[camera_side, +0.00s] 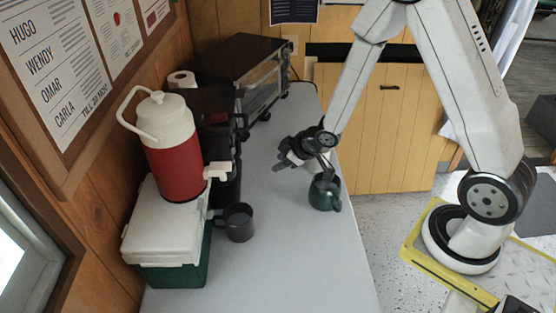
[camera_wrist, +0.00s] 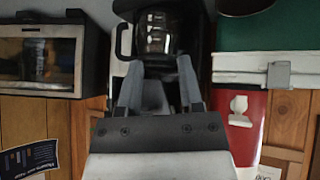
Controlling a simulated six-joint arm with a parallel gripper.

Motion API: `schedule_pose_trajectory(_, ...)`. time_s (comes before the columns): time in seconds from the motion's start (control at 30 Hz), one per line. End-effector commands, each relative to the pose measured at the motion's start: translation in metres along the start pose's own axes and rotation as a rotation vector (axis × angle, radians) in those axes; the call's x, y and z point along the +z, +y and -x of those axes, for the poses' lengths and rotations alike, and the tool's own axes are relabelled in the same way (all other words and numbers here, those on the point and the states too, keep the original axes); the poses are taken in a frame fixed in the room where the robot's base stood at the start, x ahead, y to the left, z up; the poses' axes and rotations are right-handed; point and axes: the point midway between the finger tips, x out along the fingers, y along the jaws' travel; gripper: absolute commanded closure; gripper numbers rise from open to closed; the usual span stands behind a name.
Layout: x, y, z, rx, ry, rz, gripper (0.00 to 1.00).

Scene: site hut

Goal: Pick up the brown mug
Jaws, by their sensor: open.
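The brown mug (camera_side: 239,227) stands upright on the grey counter in the side view, beside the green-and-white cooler, with its open rim up. A dark rounded edge at the top of the wrist view (camera_wrist: 245,4) looks like part of it, mostly cut off. My gripper (camera_side: 284,160) is open and empty, above the counter and pointing left, to the upper right of the brown mug and apart from it. Its two spread fingers show in the wrist view (camera_wrist: 158,75), with the coffee maker beyond them.
A dark green mug (camera_side: 325,195) stands just below my wrist; contact cannot be told. The cooler (camera_side: 165,230) carries a red-and-white jug (camera_side: 178,160). A coffee maker with a glass carafe (camera_wrist: 155,38) and a toaster oven (camera_side: 262,85) line the wall. The front counter is clear.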

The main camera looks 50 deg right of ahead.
Motion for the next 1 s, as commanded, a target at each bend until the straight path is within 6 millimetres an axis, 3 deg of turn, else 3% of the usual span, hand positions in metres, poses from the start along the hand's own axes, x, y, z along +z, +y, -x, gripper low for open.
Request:
schedule_pose_trajectory(0.2,0.007,-0.012,-0.038,-0.105,0.153,0.071,0.53)
schedule_pose_trajectory(0.43,0.02,-0.034,-0.064,-0.24,0.325,0.11,0.53)
schedule_pose_trajectory(0.7,0.033,-0.056,-0.074,-0.359,0.472,0.111,0.53)
schedule_pose_trajectory(1.0,0.035,-0.061,-0.075,-0.382,0.502,0.11,0.53)
